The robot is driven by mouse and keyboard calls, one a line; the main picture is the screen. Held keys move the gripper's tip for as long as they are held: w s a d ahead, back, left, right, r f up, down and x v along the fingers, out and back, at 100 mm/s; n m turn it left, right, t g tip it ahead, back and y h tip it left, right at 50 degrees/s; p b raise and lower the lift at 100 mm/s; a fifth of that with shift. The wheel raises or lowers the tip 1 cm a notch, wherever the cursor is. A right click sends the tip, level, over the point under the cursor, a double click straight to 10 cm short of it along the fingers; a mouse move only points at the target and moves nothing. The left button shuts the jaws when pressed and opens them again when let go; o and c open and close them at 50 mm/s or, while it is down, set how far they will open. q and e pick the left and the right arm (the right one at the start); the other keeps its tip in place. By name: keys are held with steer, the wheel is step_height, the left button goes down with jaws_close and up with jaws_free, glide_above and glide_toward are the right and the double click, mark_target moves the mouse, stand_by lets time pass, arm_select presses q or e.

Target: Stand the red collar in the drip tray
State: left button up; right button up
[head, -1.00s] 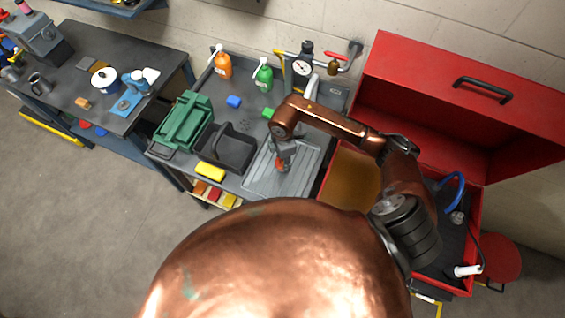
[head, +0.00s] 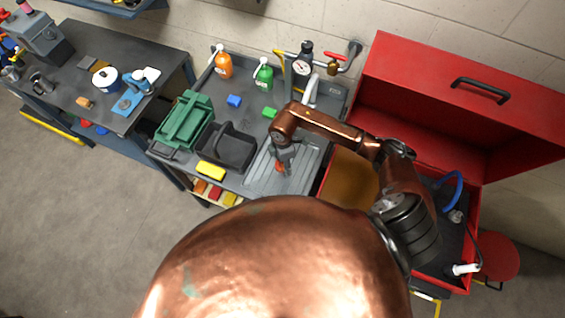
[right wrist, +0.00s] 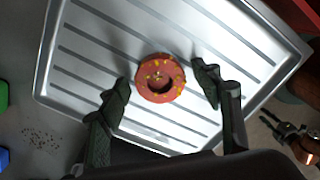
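The red collar (right wrist: 160,78), a ring with yellow specks, rests on the ribbed metal drip tray (right wrist: 90,25) with its hole facing up in the right wrist view. In the head view the collar (head: 281,167) shows as a small red-orange patch on the tray (head: 308,165), partly hidden by my gripper. My right gripper (right wrist: 162,88) is open, with one dark finger on each side of the collar and visible gaps between. It also shows in the head view (head: 283,163), pointing down over the tray.
A black caddy (head: 228,150) and a green crate (head: 184,120) stand left of the tray. A yellow sponge (head: 211,171) lies at the bench's front edge. A tap with a gauge (head: 302,68) rises behind. An open red chest (head: 440,85) is at right.

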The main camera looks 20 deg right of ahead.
steer(key=shift+r, duration=0.1)
steer(key=shift+r, duration=0.25)
step_height(320, 180, up, 12)
steer(key=b, duration=0.2)
steer(key=shift+f, duration=0.15)
